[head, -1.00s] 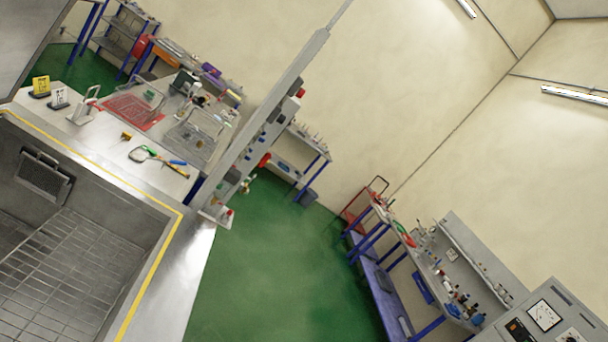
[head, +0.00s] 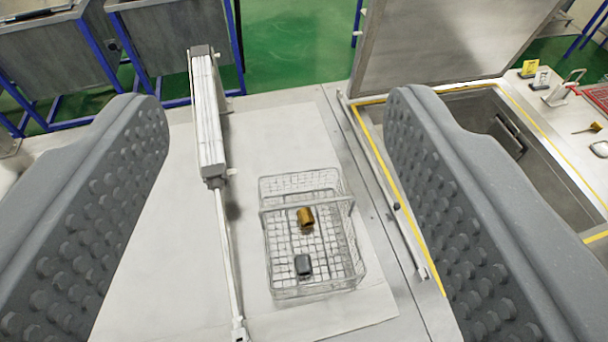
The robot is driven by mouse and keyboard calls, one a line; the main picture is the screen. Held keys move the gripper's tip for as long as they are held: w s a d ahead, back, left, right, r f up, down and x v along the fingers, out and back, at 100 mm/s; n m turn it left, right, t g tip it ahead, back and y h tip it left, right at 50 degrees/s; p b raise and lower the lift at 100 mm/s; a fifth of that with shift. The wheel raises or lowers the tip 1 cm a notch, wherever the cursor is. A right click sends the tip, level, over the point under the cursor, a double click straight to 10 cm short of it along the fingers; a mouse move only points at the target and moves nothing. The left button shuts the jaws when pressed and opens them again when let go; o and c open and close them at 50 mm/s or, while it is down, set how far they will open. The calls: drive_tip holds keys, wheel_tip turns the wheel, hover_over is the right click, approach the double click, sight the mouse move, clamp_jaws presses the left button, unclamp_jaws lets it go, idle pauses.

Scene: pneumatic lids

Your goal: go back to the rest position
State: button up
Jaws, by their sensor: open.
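My gripper (head: 275,205) is open and empty in the head view. Its two grey, studded fingers stand wide apart at the left and right of the picture. Between them, farther off, a wire basket (head: 350,255) with a handle rests on a light sheet on the bench. A brass-coloured part (head: 306,218) and a small dark grey part (head: 303,265) lie in the basket. The gripper is apart from the basket and touches nothing that I can see.
A pneumatic cylinder (head: 206,115) with a long rod lies left of the basket. A sunken tank (head: 475,130) with a yellow-striped rim is at the right, its grey lid (head: 450,45) raised. Blue-framed metal units (head: 180,35) stand behind. Green floor (head: 295,40) shows beyond the bench.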

drive_tip(key=shift+a, duration=0.1)
wheel_tip(320, 180, down, 16)
drive_tip(key=b, duration=1.5)
drive_tip(key=shift+w+b, duration=0.2)
drive_tip(key=shift+b, duration=0.2)
